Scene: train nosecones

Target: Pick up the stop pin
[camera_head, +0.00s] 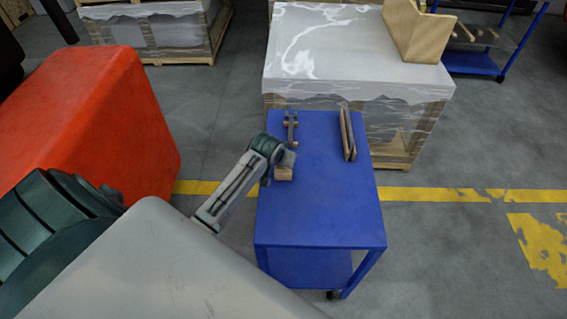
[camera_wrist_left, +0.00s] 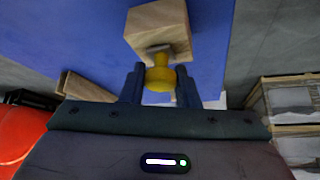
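The stop pin (camera_wrist_left: 160,75), with a yellow head and a grey metal end, shows in the left wrist view. Its metal end meets the face of a small wooden block (camera_wrist_left: 157,24). My left gripper (camera_wrist_left: 160,75) has one dark finger on each side of the yellow head. The fingers stand apart; whether they touch the head is hard to see. In the head view my left gripper (camera_head: 287,160) is over the block (camera_head: 284,174) on the blue cart (camera_head: 320,215), and the pin is hidden there. My right gripper is not in view.
The cart's front half is clear. A wrapped pallet (camera_head: 350,60) stands behind it, and a large red object (camera_head: 85,130) is at the left.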

